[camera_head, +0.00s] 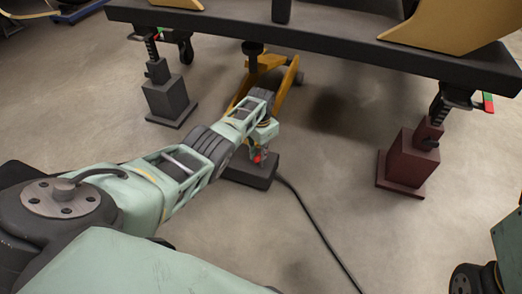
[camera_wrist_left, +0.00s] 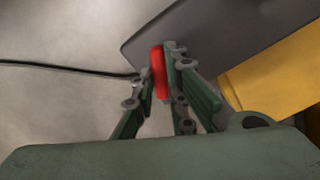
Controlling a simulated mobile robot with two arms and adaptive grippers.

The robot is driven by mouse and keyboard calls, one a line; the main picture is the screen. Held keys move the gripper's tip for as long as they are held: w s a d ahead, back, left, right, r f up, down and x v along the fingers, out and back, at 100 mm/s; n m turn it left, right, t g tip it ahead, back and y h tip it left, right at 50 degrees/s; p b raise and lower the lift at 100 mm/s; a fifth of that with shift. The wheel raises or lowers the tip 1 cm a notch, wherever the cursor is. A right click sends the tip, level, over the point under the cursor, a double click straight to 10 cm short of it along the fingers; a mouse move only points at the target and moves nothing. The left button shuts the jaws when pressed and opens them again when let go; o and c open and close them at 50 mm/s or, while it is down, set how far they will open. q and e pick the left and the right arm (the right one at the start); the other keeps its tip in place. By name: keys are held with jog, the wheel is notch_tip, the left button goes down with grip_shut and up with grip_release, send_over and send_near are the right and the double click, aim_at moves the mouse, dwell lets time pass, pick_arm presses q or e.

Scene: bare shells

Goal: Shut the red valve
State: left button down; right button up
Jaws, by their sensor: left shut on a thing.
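The red valve (camera_head: 258,158) shows as a small red piece at the dark flat box (camera_head: 240,172) on the floor. In the left wrist view the valve is a red bar (camera_wrist_left: 157,72) between the fingers, with the dark grey box (camera_wrist_left: 190,28) behind it. My left gripper (camera_head: 263,150) reaches down over the box, and its fingers (camera_wrist_left: 155,78) are closed around the red bar. The fingers hide part of the valve and its mounting. My right gripper is not in view.
A yellow jack-like frame (camera_head: 285,88) stands just behind the box. A black cable (camera_head: 318,228) runs from the box across the floor. A dark raised platform (camera_head: 330,45) spans the back, with a grey block (camera_head: 170,100) and a dark red block (camera_head: 408,163) below it.

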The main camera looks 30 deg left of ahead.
pick_arm(q)
jog(key=m, duration=0.5)
jog(key=shift+m, duration=0.3)
jog(key=m, duration=0.4)
jog(key=shift+m, duration=1.5)
jog(key=c, duration=1.8)
grip_release()
jog(key=shift+o, duration=0.2)
